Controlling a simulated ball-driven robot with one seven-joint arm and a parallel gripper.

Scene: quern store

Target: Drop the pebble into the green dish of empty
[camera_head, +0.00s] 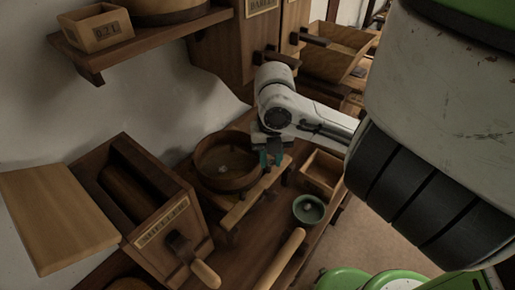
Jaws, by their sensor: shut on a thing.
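The green dish (309,209) sits on the wooden bench right of centre, with a small pale thing (307,208) in it. My gripper (270,159) points down with its teal fingertips beside the right rim of a round wooden tub (203,154), up and left of the dish. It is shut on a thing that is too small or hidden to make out. Another small pale thing (222,169) shows on the tub's floor. I cannot tell whether either pale thing is a pebble.
A wooden bar (245,203) lies in front of the tub. A square wooden box (322,173) stands behind the dish. A wooden box with a crank (176,232) and a tilted board (55,217) are at left. A shelf (150,38) juts out above.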

